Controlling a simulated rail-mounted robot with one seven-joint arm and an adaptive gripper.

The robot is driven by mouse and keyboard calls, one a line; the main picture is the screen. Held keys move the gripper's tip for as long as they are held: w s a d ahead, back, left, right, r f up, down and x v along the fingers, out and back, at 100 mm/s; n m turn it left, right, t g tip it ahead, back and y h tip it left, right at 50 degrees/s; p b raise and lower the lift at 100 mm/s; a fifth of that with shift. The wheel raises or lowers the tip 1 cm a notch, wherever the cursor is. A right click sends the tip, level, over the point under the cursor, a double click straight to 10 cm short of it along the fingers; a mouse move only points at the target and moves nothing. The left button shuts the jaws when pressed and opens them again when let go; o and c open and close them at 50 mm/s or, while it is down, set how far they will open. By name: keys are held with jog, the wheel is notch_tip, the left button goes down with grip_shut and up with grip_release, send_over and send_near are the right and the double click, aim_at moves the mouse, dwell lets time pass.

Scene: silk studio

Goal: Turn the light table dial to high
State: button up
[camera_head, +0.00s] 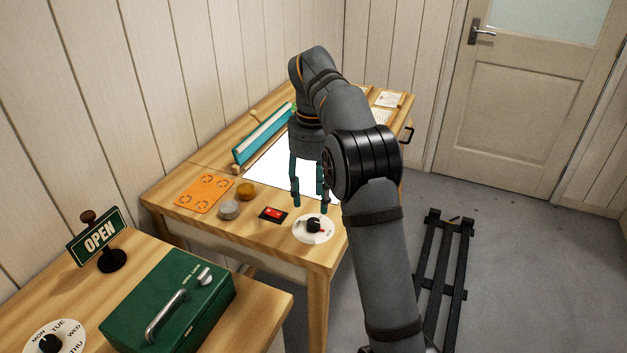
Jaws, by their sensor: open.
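The light table dial (313,226) is a black knob with a red mark on a round white plate (301,236), at the near right corner of the wooden table. The red mark points to the right; the plate's lettering is too small to read. My gripper (309,202) hangs fingers down just above and behind the dial, open and empty. It looks apart from the knob, though the exact gap is hard to judge. The lit white panel (263,172) of the light table lies behind my gripper, partly hidden by my arm.
A red switch (272,214) sits left of the dial. Two small round tins (229,210) and an orange sheet (204,193) lie further left. A teal rack (262,134) stands behind. On the nearer table are a green cash box (168,302), an OPEN sign (98,238) and a weekday dial (52,342).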

aim_at(314, 221)
jog(key=shift+r, duration=2.3)
jog(key=shift+f, duration=0.15)
notch_tip(314, 221, down, 12)
jog(key=shift+r, duration=0.1)
